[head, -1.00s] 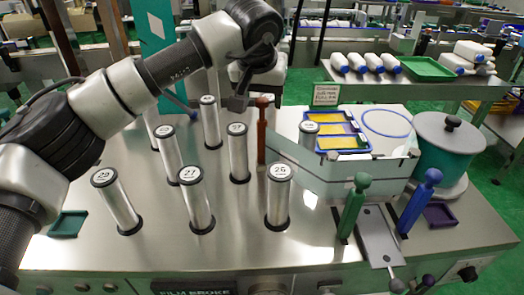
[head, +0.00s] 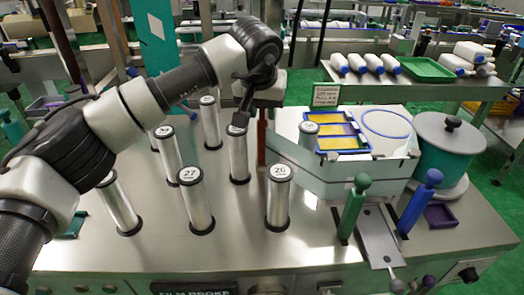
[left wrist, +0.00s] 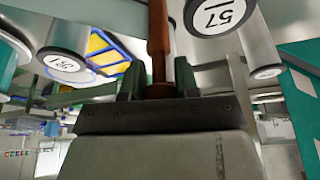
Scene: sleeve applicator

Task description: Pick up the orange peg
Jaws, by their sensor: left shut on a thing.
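The orange peg (head: 262,145) is a slim reddish-brown rod standing upright on the steel table, behind and between the numbered cylinders. Its upper part is hidden by my left gripper (head: 261,108), which comes down over it from the left. In the left wrist view the peg (left wrist: 158,35) runs between the two dark green fingers of the left gripper (left wrist: 158,82), which are closed on it. I cannot tell whether its foot is clear of the table. My right gripper is not in view.
Several silver cylinders with numbered white caps stand close by, such as cylinder 26 (head: 279,200) and cylinder 27 (head: 194,203). A green peg (head: 353,205) and a blue peg (head: 419,203) stand to the right. A blue-rimmed tray (head: 366,148) lies on the raised housing.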

